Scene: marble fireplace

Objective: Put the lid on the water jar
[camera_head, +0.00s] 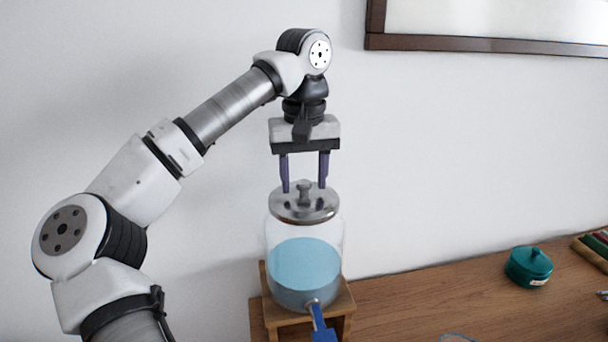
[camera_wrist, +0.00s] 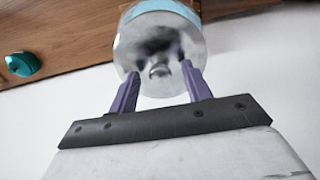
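The water jar (camera_head: 304,265) is clear glass with blue water and a tap low at its front. It stands on a small wooden stand (camera_head: 345,305). The silver metal lid (camera_head: 322,208) with a knob on top sits level over the jar's mouth; I cannot tell how snugly it fits. My gripper (camera_head: 304,188) points down just above the lid, its two purple fingers apart on either side of the knob. In the wrist view, the lid (camera_wrist: 135,55) lies beyond the open fingers (camera_wrist: 160,78), with the knob between them and no finger seen touching it.
A teal lidded pot (camera_head: 529,268) stands on the wooden surface (camera_head: 430,300) at the right. Coloured items (camera_head: 594,248) lie at the far right edge. A dark-framed panel (camera_head: 480,43) hangs on the white wall behind. The wood between jar and pot is mostly clear.

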